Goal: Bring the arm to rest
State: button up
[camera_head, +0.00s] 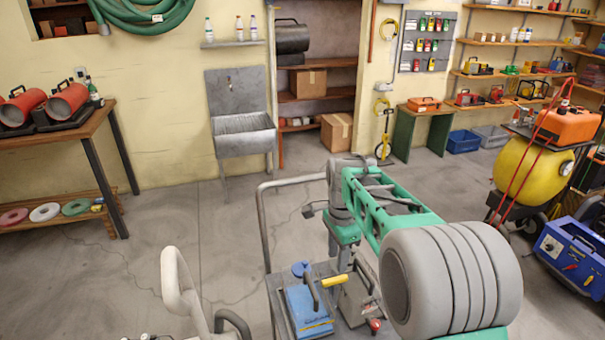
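A large green and grey jointed structure (455,275) fills the lower right foreground and looks like my arm. Its thick ribbed grey end is close to the camera, and a green frame runs back from it to a grey joint. My gripper is not in view, so I cannot tell its state or whether it holds anything.
Below the arm is a platform with a blue box (308,310) and a yellow-handled item (335,280). A bench (75,132) stands left, a sink (243,135) at the back wall. A yellow tank (530,172) and blue machine (570,255) stand right. Floor left of centre is clear.

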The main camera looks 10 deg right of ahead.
jog(key=s+r+n+t, duration=0.2)
jog(key=s+n+t, duration=0.1)
jog(key=s+n, duration=1.2)
jog(key=s, duration=0.5)
jog(key=shift+s+r, duration=0.15)
jog(key=shift+r, duration=0.1)
